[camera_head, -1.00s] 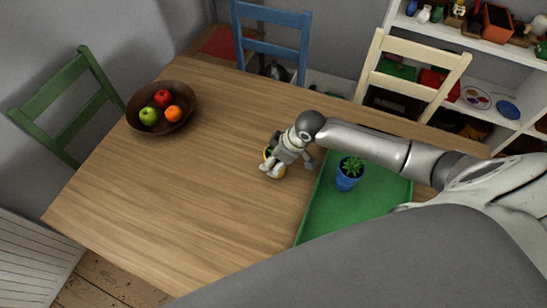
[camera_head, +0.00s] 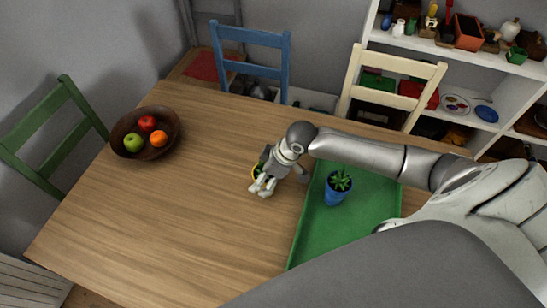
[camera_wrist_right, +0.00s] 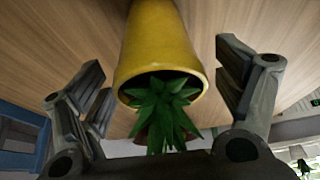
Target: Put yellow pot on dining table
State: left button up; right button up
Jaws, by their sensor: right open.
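The yellow pot (camera_wrist_right: 160,40) holds a green spiky plant. In the right wrist view it stands on the wooden dining table (camera_head: 150,215), between the spread fingers, with a gap on each side. My left gripper is not in view.
A blue pot with a plant (camera_head: 338,190) stands on the green tray, close to my right arm. A brown fruit bowl (camera_head: 172,140) is at the table's far left. Green, blue and cream chairs surround the table. The left and front table surface is clear.

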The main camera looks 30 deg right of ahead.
jog(key=v, duration=0.9)
